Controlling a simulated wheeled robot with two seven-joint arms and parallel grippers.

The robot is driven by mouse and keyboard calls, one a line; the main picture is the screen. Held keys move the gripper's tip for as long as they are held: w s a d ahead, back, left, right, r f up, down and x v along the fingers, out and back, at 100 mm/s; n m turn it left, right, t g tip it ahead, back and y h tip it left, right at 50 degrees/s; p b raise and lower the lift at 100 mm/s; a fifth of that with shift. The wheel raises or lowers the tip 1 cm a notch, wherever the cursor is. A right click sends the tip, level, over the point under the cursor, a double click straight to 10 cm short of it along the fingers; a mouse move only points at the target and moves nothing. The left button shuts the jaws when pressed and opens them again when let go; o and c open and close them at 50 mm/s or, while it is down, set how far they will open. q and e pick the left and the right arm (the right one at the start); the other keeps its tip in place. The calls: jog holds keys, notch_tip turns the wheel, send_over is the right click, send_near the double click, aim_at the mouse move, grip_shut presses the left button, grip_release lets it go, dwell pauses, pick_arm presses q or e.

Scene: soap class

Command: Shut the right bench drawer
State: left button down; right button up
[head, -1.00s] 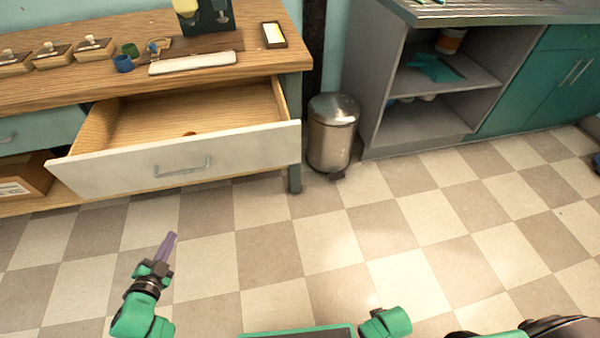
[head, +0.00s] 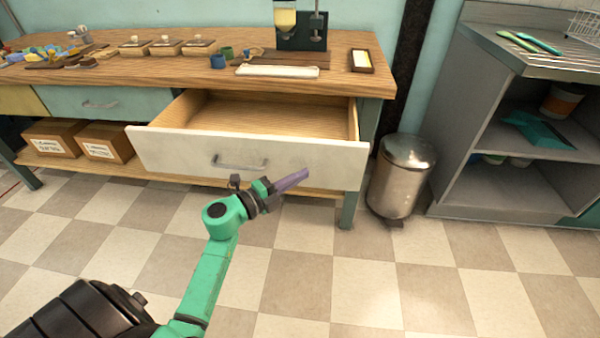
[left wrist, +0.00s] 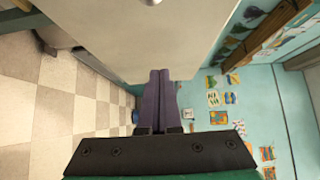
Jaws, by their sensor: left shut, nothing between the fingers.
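The right bench drawer has a pale front (head: 210,160) with a grey bar handle (head: 240,162). It stands pulled out from the wooden bench, and its empty wooden inside (head: 265,115) shows. My left gripper (head: 306,173) is shut and empty, its purple fingers pressed together. The fingertips are at the right part of the drawer front, right of the handle; I cannot tell whether they touch it. In the left wrist view the shut fingers (left wrist: 160,90) point at the edge of a pale panel (left wrist: 140,40), which looks like the drawer front. My right gripper is out of view.
A teal closed drawer (head: 95,102) is left of the open one. Cardboard boxes (head: 105,142) sit on the shelf below. A metal bin (head: 400,178) stands right of the bench, near a grey shelf unit (head: 480,110). The checkered floor in front is clear.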

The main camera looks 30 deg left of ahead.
pick_arm(q)
jog(key=shift+w+a, duration=0.25)
jog(key=shift+w, duration=0.35)
jog(key=shift+w+a, duration=0.1)
jog(key=shift+w, duration=0.25)
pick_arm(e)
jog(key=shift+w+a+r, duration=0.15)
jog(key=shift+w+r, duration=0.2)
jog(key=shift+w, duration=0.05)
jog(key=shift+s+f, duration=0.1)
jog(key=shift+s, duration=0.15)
